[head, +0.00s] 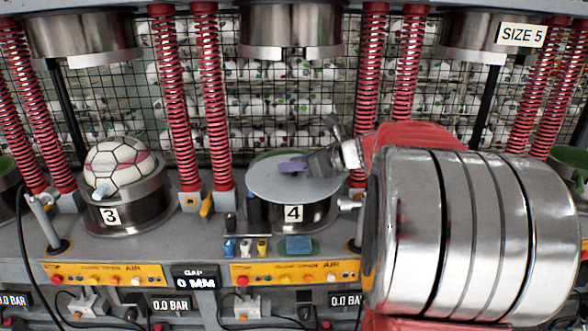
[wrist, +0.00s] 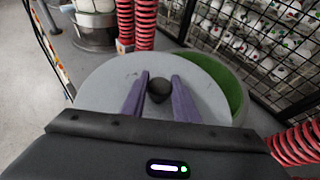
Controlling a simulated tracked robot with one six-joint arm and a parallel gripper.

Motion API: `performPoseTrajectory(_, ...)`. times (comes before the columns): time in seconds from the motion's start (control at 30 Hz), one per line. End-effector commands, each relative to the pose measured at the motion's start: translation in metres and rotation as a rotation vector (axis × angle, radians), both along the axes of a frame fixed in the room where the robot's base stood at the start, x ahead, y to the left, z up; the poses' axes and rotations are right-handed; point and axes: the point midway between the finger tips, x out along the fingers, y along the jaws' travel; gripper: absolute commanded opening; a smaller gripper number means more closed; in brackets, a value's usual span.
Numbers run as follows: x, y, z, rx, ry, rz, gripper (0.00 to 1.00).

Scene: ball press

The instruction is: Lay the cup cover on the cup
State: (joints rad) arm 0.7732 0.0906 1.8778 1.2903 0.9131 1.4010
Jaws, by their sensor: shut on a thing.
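The cup cover (head: 266,183) is a flat grey disc over the cup (head: 305,215) labelled 4. In the wrist view the cover (wrist: 110,82) has a dark round knob (wrist: 160,90) at its middle. My gripper (wrist: 160,86) has its purple fingers on either side of the knob, shut on it. In the wrist view the cover sits off to the left of the cup, and the cup's green lining (wrist: 232,90) shows as a crescent at right. In the head view my gripper (head: 292,165) is over the cover. I cannot tell if the cover touches the rim.
A ball (head: 115,165) sits in the cup labelled 3 (head: 130,210) at left. Red springs (head: 210,100) stand on both sides of cup 4, and a metal press head (head: 290,35) hangs above. A wire mesh (head: 270,90) with balls stands behind. Small bottles (head: 246,247) stand in front.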

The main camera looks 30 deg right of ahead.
Motion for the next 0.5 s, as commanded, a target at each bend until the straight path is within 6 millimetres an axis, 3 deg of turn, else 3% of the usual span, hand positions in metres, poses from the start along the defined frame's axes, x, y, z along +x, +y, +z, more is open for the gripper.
performPoseTrajectory(0.5,0.036,-0.022,0.001,0.0,-0.002,-0.001,0.0)
